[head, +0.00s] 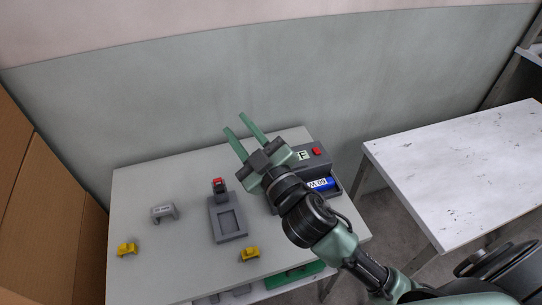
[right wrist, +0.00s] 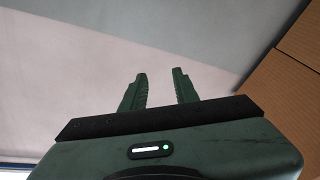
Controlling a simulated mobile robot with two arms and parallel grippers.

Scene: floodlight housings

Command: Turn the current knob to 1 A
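A dark grey device (head: 322,163) with a red button, an "F" label and a blue display (head: 321,184) stands at the right of the grey table. My right arm covers its left part. I cannot make out a current knob; it may be hidden behind the arm. My right gripper (head: 234,122) is raised above the table's back edge, left of the device, with its fingers apart and nothing between them. The right wrist view shows the same two green fingers (right wrist: 159,74) apart, against the wall. My left gripper is not in view.
On the grey table (head: 150,190) are a dark grey fixture (head: 228,222) with a red-topped part (head: 219,185), a grey bracket (head: 163,212) and two yellow pieces (head: 126,249) (head: 250,254). A white table (head: 455,165) stands right. Brown boxes (head: 45,215) are left.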

